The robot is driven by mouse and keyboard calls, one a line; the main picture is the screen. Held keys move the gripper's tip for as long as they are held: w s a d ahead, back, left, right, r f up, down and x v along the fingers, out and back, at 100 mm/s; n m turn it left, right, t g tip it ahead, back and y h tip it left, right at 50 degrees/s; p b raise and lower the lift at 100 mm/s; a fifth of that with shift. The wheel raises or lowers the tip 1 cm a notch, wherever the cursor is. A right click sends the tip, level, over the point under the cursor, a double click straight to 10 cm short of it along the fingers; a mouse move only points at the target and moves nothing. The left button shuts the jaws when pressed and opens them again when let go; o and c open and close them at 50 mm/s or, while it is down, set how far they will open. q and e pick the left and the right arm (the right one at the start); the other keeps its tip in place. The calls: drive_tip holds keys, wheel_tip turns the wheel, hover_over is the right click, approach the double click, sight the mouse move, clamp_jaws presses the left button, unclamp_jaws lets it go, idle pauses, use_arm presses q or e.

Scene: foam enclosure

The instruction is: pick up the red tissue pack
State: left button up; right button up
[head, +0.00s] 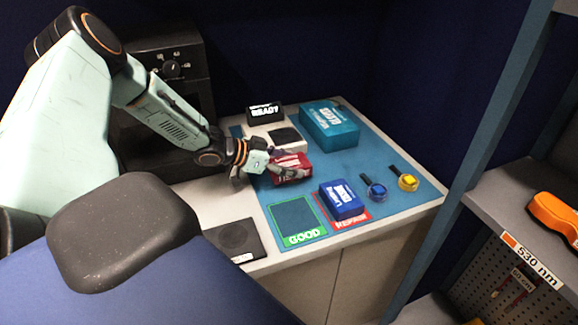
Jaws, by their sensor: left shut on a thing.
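The red tissue pack (285,178) is on or just above the blue mat (349,164) on the table, left of the mat's middle. My left gripper (288,167) reaches in from the left and is shut on the red tissue pack, with its fingers across the pack. Part of the pack is hidden by the fingers. I cannot tell whether the pack touches the mat. My right gripper is not in view.
A teal box (329,125) and a black READY display (264,112) stand behind. The green GOOD square (296,216) is empty. Blue (377,190) and yellow (408,182) items lie right. A shelf (520,215) stands at right.

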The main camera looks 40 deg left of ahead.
sight(288, 163)
use_arm(q)
drive_tip(key=r+p, duration=0.1)
drive_tip(key=r, duration=0.1)
drive_tip(key=r+p, duration=0.1)
drive_tip(key=r, duration=0.1)
drive_tip(key=r+p, duration=0.1)
drive_tip(key=r, duration=0.1)
drive_tip(key=shift+s+r+p, duration=0.15)
drive_tip(key=shift+s+p, duration=0.1)
drive_tip(key=shift+p, duration=0.15)
drive_tip(key=shift+w+r+p, duration=0.2)
drive_tip(key=shift+r+p, duration=0.55)
drive_tip(key=shift+r, duration=0.05)
drive_tip(key=shift+s+r, duration=0.1)
drive_tip(key=shift+r, duration=0.05)
